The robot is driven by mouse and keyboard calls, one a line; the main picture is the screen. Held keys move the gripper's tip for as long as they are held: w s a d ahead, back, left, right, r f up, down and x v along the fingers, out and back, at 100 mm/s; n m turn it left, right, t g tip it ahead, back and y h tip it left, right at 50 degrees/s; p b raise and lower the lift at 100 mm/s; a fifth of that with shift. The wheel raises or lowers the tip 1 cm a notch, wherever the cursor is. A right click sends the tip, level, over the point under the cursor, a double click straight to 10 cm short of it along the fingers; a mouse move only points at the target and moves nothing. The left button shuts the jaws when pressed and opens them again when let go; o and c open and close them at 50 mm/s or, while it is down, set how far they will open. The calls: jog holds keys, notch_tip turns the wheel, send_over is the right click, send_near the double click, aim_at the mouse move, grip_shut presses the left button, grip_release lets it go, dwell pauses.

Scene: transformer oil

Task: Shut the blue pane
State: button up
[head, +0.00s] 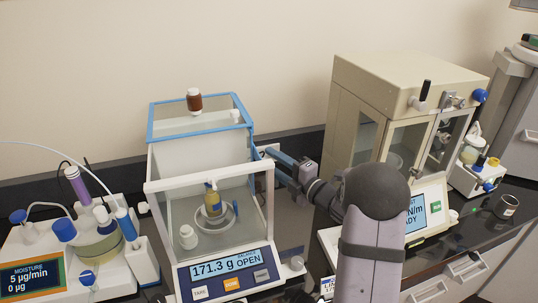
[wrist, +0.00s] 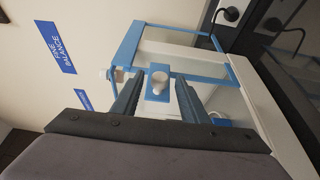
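The blue pane (head: 200,135), a clear sheet in a blue frame, sits at the top rear of the balance (head: 208,268), whose display reads 171.3 g and OPEN. The front part of the balance's top is uncovered. The blue frame (wrist: 185,65) also shows in the wrist view. My gripper (head: 268,153) is beside the balance's right rear side. In the wrist view, my gripper (wrist: 158,92) has its fingers apart, on either side of a pale round knob (wrist: 158,84) on a small blue plate. Gaps show between knob and fingers; I cannot tell any contact.
A brown bottle (head: 194,100) stands on or behind the pane. A small bottle (head: 212,200) is on the pan and a white jar (head: 188,237) beside it. A moisture meter (head: 60,262) stands left. A beige cabinet (head: 385,115) stands right, close to my arm.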

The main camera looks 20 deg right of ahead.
jog(key=shift+p+x, duration=0.4)
jog(key=shift+x, duration=0.8)
jog(key=shift+c, duration=0.2)
grip_shut()
jog(key=shift+s+f+b, duration=0.15)
jog(key=shift+s+b, duration=0.2)
jog(key=shift+s, duration=0.15)
jog(key=s+b, duration=0.6)
jog(key=s, duration=1)
jog(key=shift+s, duration=0.4)
jog(key=shift+o, duration=0.2)
grip_release()
jog(key=shift+w, duration=0.1)
jog(key=shift+d, duration=0.1)
